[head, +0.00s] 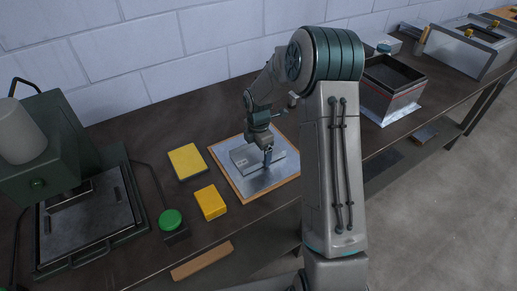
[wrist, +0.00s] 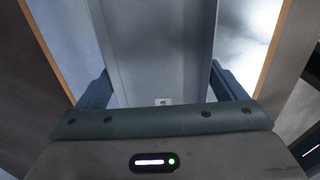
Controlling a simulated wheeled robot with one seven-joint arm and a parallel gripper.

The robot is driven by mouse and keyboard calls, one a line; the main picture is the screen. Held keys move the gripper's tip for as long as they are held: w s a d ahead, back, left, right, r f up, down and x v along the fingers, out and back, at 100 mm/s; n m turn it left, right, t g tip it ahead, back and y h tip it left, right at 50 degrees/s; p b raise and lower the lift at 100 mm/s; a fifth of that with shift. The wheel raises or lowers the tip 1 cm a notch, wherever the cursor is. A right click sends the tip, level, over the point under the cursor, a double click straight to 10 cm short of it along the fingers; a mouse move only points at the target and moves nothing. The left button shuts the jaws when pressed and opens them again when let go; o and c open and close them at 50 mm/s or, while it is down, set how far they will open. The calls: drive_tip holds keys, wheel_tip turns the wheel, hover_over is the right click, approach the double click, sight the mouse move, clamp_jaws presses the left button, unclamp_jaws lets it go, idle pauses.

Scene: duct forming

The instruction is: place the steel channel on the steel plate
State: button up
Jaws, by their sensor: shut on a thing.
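The steel channel (head: 246,159) is a grey folded metal piece at the steel plate, in the middle of the head view. In the wrist view the channel (wrist: 158,50) runs lengthwise between the two fingers. My gripper (head: 267,156) is shut on the channel from above; its fingers also show in the wrist view (wrist: 160,85). The steel plate (head: 262,183) is shiny and lies on a wood-edged board. The plate also shows in the wrist view (wrist: 245,40), beneath the channel. I cannot tell whether the channel touches the plate or is just above it.
A yellow-topped block (head: 187,161) and a yellow box (head: 210,202) lie left of the board. A green button (head: 171,219) and a press (head: 85,215) stand further left. A wooden strip (head: 202,260) lies near the front edge. An open metal box (head: 391,85) stands at right.

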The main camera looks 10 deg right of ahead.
sight(259, 155)
drive_tip(key=shift+f, duration=0.2)
drive_tip(key=o, duration=0.8)
wheel_tip(259, 155, up, 12)
drive_tip(key=s+r+m+t, duration=0.1)
drive_tip(key=s+r+m, duration=0.75)
drive_tip(key=s, duration=0.45)
drive_tip(key=s+m+t, duration=0.1)
drive_tip(key=s+m, duration=0.5)
drive_tip(key=s, duration=0.1)
drive_tip(key=s+m+t, duration=0.1)
drive_tip(key=s+m, duration=0.6)
drive_tip(key=s, duration=0.1)
drive_tip(key=shift+s+a+b, duration=0.1)
drive_tip(key=shift+s+b, duration=0.15)
drive_tip(key=shift+b, duration=0.15)
